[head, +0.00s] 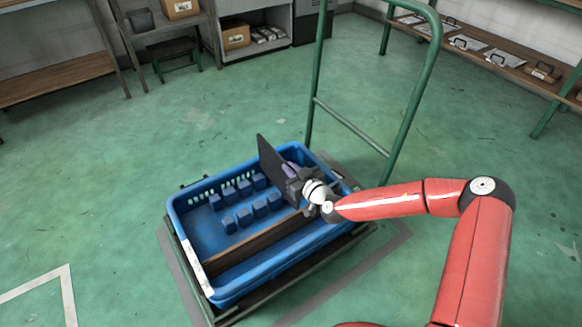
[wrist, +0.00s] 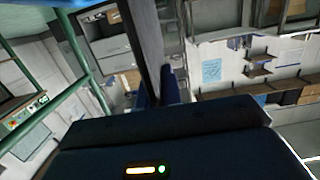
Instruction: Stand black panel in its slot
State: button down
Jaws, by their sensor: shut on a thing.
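The black panel (head: 271,163) is held upright, with its broad face towards the rows of blue blocks, at the right end of those rows. My gripper (head: 288,180) is shut on it from the right side. In the wrist view the panel (wrist: 151,45) shows as a narrow dark strip rising from between the fingers. The blue tray (head: 225,290) has two rows of small blue blocks (head: 244,217) with gaps between them. I cannot tell whether the panel's lower edge is above the floor of the tray or touching it; my gripper partly hides it.
A brown wooden divider (head: 240,245) runs along the tray, beside the block rows. The tray sits on a trolley with a tall green handle (head: 403,110) behind it. A purple thing (head: 291,170) shows close behind the panel. Shelves stand farther off; the green floor around is clear.

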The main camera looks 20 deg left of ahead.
jog(key=shift+f, duration=1.2)
jog(key=shift+p, duration=0.35)
jog(key=shift+f, duration=0.1)
jog(key=shift+f+b, duration=0.7)
jog(key=shift+f, duration=1.4)
jog(key=c, duration=1.5)
grip_release()
notch_tip(320, 180, up, 20)
jog(key=p, duration=0.3)
jog(key=shift+p, duration=0.4)
